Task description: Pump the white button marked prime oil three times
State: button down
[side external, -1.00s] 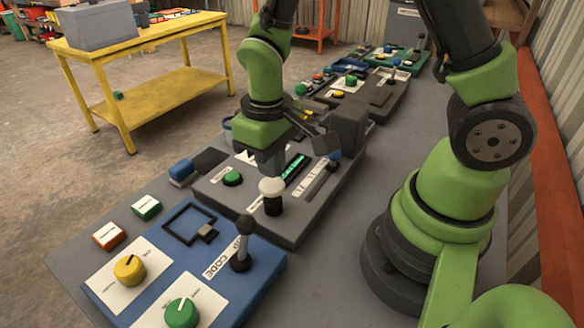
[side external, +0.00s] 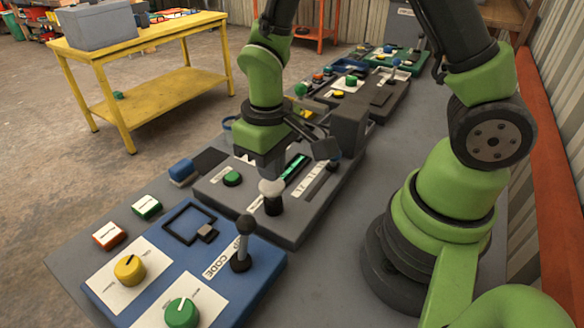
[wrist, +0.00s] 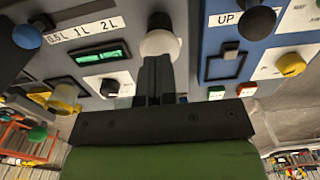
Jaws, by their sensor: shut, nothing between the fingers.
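The white button (side external: 271,188) is a round white cap on a dark stem, standing on the grey panel (side external: 300,222) in the side view. My gripper (side external: 271,172) is shut and empty, pointing down with its fingertips right at the top of the cap. In the wrist view, the shut fingertips (wrist: 158,62) overlap the edge of the white button (wrist: 161,43). I cannot tell whether they touch it or how far the cap is pressed. No prime oil label is readable.
A blue panel (side external: 215,255) with a black lever (side external: 241,245) and knobs lies in front. Another panel stands behind.

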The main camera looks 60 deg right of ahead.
jog(key=shift+f, duration=1.5)
jog(key=shift+r, duration=3.8)
jog(key=shift+r, duration=0.2)
jog(key=s+d+r+m+t+y, duration=0.1)
jog(key=s+r+m+t+y, duration=0.1)
jog(key=s+r+m+t, duration=0.2)
jog(key=s+r+t, duration=0.3)
jog(key=s+r, duration=0.3)
jog(key=r, duration=0.4)
jog(key=shift+s+d+r, duration=0.35)
jog(key=shift+d+r, duration=0.05)
